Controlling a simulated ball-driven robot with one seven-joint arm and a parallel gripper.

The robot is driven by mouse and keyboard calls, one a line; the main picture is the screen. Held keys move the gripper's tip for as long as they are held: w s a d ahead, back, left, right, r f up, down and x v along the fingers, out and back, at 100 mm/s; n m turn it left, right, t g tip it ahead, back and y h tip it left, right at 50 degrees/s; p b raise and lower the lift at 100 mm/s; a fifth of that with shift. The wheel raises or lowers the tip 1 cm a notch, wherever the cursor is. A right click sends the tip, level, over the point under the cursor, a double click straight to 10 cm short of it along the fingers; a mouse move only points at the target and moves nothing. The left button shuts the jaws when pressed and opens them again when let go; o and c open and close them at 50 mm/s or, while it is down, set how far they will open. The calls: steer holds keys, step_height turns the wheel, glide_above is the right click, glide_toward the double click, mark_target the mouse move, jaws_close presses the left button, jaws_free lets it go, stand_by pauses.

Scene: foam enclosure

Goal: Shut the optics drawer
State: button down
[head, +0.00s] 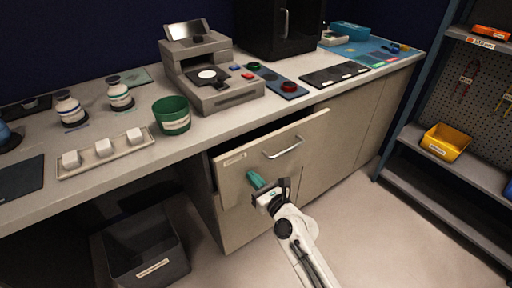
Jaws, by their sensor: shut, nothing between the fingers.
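The optics drawer (240,176) is in the cabinet under the bench, at the middle of the head view. It stands open, its beige front pulled out from the cabinet with a dark gap behind its top edge. A silver bar handle (284,148) is on the front, and a small label is at its upper left. My gripper (257,180) is shut and empty, its teal fingers in front of the drawer front, left of and below the handle. I cannot tell whether the fingertips touch the front. The inside of the drawer is mostly hidden.
The bench top (130,165) above holds a grey instrument (210,75), a green cup (172,115), a tray with white blocks (105,155) and bottles. A dark bin (145,250) stands under the bench at left. Shelving (440,195) with a yellow bin stands at right. The floor between is clear.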

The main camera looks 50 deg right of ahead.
stand_by(0.3)
steer(key=shift+p+x, duration=0.55)
steer(key=shift+x, duration=3.4)
steer(key=v, duration=1.5)
steer(key=shift+s+b, duration=0.35)
steer(key=shift+b, duration=0.05)
steer(key=shift+a, duration=0.1)
steer(key=s+a+f+n+g+y+p, duration=0.1)
steer(key=s+a+n+g+y+p, duration=0.2)
steer(key=a+n, duration=0.6)
steer(key=a+f+n+g+y+p, duration=0.1)
steer(key=a+n+g+y, duration=0.35)
steer(key=n, duration=0.85)
steer(key=s+r+n+g+h+p, duration=0.1)
steer(key=s+n+g+h+p, duration=0.1)
steer(key=s+n+g, duration=0.7)
steer(key=s+n, duration=0.6)
steer(key=n, duration=0.2)
steer(key=shift+s+d+h, duration=0.35)
steer(key=shift+s, duration=0.05)
